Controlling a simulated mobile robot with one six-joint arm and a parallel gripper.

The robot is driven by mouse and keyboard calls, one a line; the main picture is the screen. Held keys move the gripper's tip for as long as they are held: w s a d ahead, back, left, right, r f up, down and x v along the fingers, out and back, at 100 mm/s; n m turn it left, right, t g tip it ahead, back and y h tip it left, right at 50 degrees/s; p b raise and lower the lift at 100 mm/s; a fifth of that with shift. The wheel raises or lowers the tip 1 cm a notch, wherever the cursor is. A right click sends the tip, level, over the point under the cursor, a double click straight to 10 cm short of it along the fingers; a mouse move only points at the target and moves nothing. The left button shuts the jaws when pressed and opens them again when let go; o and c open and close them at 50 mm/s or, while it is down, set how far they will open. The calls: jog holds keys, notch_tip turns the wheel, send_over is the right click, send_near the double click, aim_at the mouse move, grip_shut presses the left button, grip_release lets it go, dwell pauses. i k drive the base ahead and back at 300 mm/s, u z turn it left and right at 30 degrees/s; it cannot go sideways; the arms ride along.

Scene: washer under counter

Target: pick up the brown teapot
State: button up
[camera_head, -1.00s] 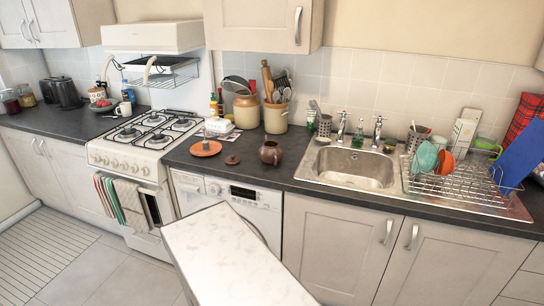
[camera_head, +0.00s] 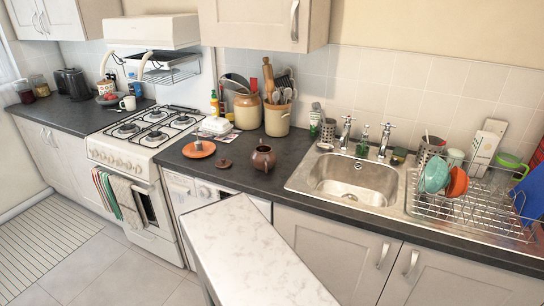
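The brown teapot (camera_head: 264,158) stands upright near the front edge of the dark counter, above the washing machine. It is small and round, with its top facing up and open. A small brown lid-like disc (camera_head: 223,164) lies on the counter to its left. My gripper is not in view.
An orange plate (camera_head: 199,149) lies left of the teapot. Stoneware jars with utensils (camera_head: 277,120) stand behind it. The sink (camera_head: 350,182) and dish rack (camera_head: 470,200) are to the right, the stove (camera_head: 152,128) left. A white marble-topped surface (camera_head: 245,250) stands in front of the washing machine.

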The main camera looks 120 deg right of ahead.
aim_at(264, 158)
jog(key=k, duration=1.55)
jog(key=z, duration=1.45)
jog(key=i, duration=0.5)
jog(key=z, duration=0.05)
jog(key=k, duration=0.3)
